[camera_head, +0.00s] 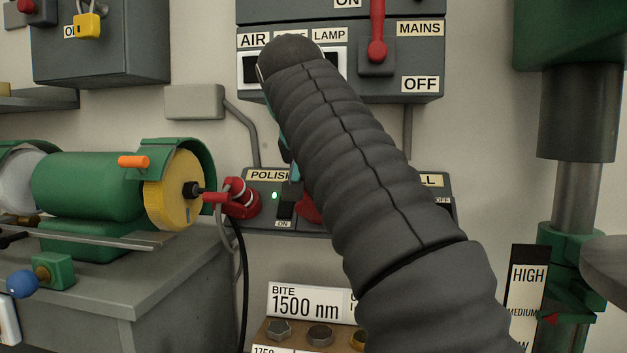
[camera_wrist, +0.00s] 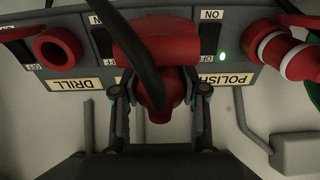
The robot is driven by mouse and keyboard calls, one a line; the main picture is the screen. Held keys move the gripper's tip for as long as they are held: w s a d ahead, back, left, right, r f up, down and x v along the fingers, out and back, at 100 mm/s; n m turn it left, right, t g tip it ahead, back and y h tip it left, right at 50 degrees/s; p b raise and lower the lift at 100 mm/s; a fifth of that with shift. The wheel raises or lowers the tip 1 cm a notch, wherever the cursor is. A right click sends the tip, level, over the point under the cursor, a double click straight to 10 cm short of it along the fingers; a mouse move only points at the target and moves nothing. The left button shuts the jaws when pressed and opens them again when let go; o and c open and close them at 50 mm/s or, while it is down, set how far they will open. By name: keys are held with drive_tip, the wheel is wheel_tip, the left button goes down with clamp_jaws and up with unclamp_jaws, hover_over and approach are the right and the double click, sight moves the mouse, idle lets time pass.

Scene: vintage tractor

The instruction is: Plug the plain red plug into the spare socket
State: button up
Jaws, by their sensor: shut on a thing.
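My gripper (camera_wrist: 159,90) is shut on a red plug (camera_wrist: 157,92) in the wrist view, a finger on each side. A black cable curves from the plug's near end up across the picture. A wide red part (camera_wrist: 150,38) lies just beyond it against the grey panel (camera_wrist: 160,14); I cannot tell whether the plug is inside a socket there. An open, empty red socket (camera_wrist: 60,47) is at the left near the DRILL label. A red plug with pale rings (camera_wrist: 285,50) sits in the socket by POLISH. In the head view my arm hides the gripper and held plug.
A green light (camera_head: 274,195) is lit beside the POLISH switch (camera_head: 285,204). The green polisher (camera_head: 90,185) on its bench stands left. A grey switch box (camera_head: 400,75) hangs above, and a green column machine (camera_head: 578,190) stands right.

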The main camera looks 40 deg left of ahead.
drive_tip(key=shift+x, duration=1.5)
drive_tip(key=o, duration=1.4)
drive_tip(key=shift+c, duration=0.2)
drive_tip(key=shift+v, duration=1.55)
drive_tip(key=s+d, duration=0.5)
drive_tip(key=s, duration=0.5)
drive_tip(key=shift+s+d, duration=0.25)
drive_tip(key=shift+d, duration=0.15)
drive_tip(key=shift+f, duration=0.1)
